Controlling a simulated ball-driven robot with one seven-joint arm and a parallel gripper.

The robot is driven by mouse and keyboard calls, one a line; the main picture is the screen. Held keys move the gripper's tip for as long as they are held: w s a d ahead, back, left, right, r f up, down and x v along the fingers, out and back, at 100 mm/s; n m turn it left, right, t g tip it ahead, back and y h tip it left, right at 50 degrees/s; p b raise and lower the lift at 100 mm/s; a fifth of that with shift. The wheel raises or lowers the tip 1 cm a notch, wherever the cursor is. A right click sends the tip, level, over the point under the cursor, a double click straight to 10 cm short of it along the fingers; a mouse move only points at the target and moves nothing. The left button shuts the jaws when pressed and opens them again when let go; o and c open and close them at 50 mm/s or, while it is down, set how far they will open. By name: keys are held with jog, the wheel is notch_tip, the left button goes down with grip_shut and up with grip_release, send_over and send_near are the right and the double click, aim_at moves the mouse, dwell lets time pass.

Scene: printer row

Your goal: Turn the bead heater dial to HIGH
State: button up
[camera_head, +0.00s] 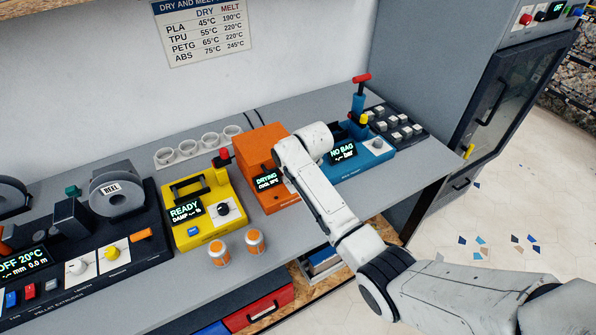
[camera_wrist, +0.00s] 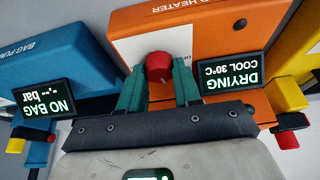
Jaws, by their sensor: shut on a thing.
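The orange bead heater (camera_head: 262,150) stands on the bench, and its display reads DRYING, COOL 30°C. In the wrist view, which is upside down, its orange face (camera_wrist: 235,28) fills the upper middle. A red dial (camera_wrist: 159,66) sits on a white plate (camera_wrist: 178,38) there. The two teal fingers of my gripper (camera_wrist: 159,82) are shut on the dial, one on each side. The plate's markings are mostly covered, so I cannot read the dial's setting. In the head view my white arm hides the dial and fingers.
The blue bag pump (camera_head: 365,155) stands close on the heater's right, its display reading NO BAG. A yellow machine (camera_head: 205,210) showing READY is close on the left. Two orange-and-white jars (camera_head: 255,240) stand at the bench's front edge.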

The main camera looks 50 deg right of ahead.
jog(key=shift+w+a+m+h, duration=0.1)
jog(key=shift+m+h, duration=0.3)
jog(key=shift+m, duration=0.8)
jog(key=shift+r+m, duration=0.1)
jog(key=shift+m, duration=0.2)
jog(key=o, duration=1)
jog(key=b+v, duration=0.1)
jog(key=v, duration=0.9)
jog(key=shift+a+r, duration=0.15)
jog(key=shift+r, duration=0.15)
